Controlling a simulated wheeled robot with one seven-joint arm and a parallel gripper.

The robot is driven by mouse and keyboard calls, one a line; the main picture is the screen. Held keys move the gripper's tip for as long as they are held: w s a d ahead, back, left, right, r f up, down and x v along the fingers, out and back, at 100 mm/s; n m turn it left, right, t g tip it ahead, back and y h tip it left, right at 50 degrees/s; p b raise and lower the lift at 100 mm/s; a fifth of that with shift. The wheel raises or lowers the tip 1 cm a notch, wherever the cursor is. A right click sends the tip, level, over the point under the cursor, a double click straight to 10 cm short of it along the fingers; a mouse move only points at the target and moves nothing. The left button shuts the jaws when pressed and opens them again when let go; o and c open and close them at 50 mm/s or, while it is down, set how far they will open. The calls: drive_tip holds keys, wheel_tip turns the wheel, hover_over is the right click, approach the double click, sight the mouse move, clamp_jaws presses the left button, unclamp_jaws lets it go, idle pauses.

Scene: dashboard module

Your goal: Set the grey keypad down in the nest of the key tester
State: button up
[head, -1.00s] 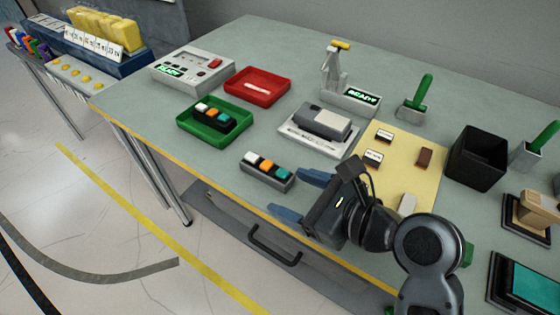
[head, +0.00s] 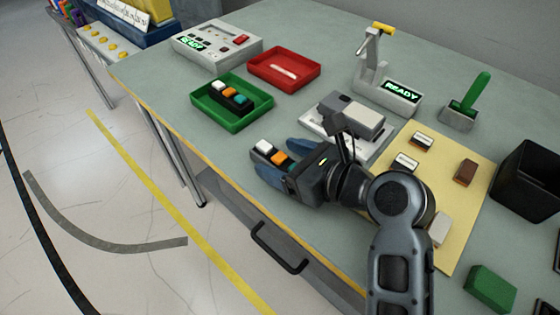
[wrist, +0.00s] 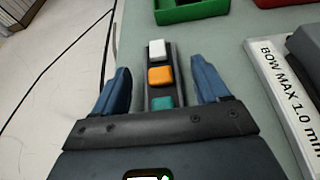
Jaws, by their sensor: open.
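The grey keypad (head: 270,157), with white, orange and teal keys in a row, lies on the table near its front edge. My gripper (head: 284,161) is open, with its blue fingers on either side of the keypad. In the wrist view the keypad (wrist: 160,76) runs lengthwise between the fingers, with visible gaps on both sides. Its near end is hidden by my gripper body. Two devices show READY screens: a pale box (head: 216,46) at the back left and a stand with a yellow-topped lever (head: 388,92). I cannot tell which is the key tester; no empty nest shows clearly.
A green tray (head: 262,107) holds a black keypad (head: 229,96) with similar keys. A red tray (head: 310,69) stands behind it. A plate marked BOW MAX 1.0 mm (wrist: 275,88) bears a grey module right of my gripper. A yellow mat (head: 450,190) with small blocks lies further right.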

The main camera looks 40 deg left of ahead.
drive_tip(key=shift+w+a+f, duration=0.1)
drive_tip(key=shift+a+f, duration=0.15)
drive_tip(key=shift+a, duration=0.4)
drive_tip(key=shift+c, duration=0.3)
drive_tip(key=c, duration=1.1)
